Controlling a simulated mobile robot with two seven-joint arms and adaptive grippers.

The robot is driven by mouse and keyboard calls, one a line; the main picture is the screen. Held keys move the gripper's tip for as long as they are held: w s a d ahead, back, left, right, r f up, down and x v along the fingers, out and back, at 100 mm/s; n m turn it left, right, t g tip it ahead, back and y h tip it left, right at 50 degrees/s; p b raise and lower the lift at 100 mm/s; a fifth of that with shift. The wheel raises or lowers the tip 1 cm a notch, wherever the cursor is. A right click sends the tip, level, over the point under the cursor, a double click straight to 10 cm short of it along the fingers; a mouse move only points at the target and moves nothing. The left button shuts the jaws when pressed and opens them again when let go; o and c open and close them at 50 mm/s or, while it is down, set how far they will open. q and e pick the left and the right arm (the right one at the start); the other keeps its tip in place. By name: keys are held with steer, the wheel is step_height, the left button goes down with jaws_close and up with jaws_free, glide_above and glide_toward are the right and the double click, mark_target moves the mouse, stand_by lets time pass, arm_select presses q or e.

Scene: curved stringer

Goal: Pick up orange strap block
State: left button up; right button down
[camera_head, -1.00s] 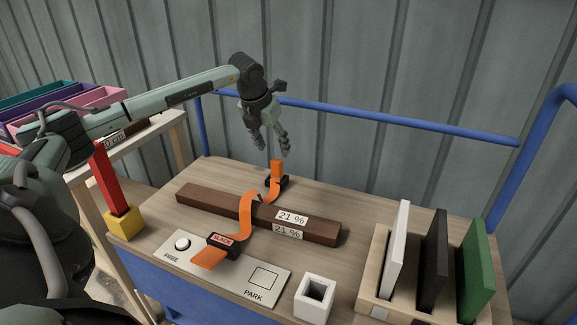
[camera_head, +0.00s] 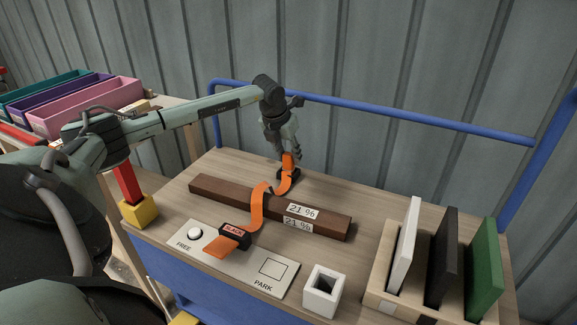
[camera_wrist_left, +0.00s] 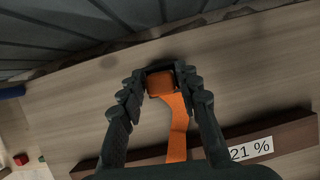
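The orange strap (camera_head: 256,207) lies across the dark brown beam (camera_head: 230,195). Its far end has an orange block (camera_head: 289,161) standing in a black holder (camera_head: 288,175) behind the beam. My left gripper (camera_head: 287,155) is down at this block. In the left wrist view the orange block (camera_wrist_left: 160,83) is between the fingertips of my left gripper (camera_wrist_left: 163,80), with one finger on each side. Whether the fingers press on it cannot be told. The near end of the strap has a black buckle (camera_head: 235,235) with a label. My right gripper is not in view.
A grey plate (camera_head: 258,268) marked FREE and PARK lies in front, with a white knob (camera_head: 195,234). A white square cup (camera_head: 323,291) and a rack (camera_head: 384,286) of upright panels stand right. A blue rail (camera_head: 400,114) runs behind. A yellow block (camera_head: 139,211) with a red post stands left.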

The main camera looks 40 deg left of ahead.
arm_select(q)
jaws_close()
steer(key=shift+r, duration=0.15)
